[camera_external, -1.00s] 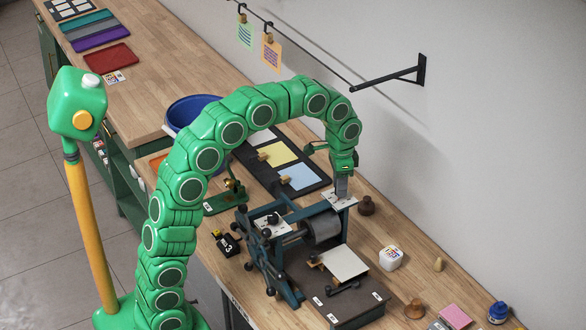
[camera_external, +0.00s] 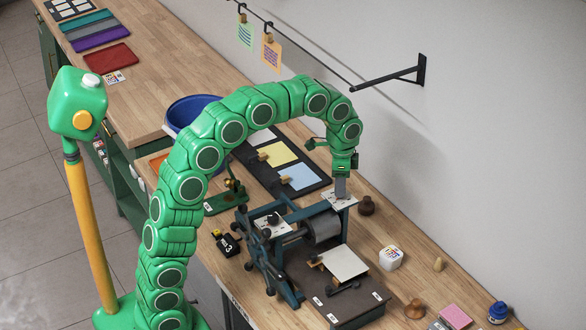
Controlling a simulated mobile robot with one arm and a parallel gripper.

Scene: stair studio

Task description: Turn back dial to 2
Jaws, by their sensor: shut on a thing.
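The press (camera_external: 322,231) stands on the wooden bench with its grey roller and dark blue frame. It has two white dial plates. The front dial plate (camera_external: 283,227) carries a dark knob (camera_external: 272,219). The back dial plate (camera_external: 350,202) lies at the far side of the press. My gripper (camera_external: 341,192) points down onto the back dial plate and is shut at its middle. The back dial's knob is hidden by my gripper, and its setting cannot be read.
A pale board (camera_external: 344,263) lies on the press bed. A dark round knob-like piece (camera_external: 366,205) stands just right of the back plate. A white numbered cube (camera_external: 390,257) and a black numbered block (camera_external: 229,244) lie on the bench. A wall bracket (camera_external: 395,76) juts out above.

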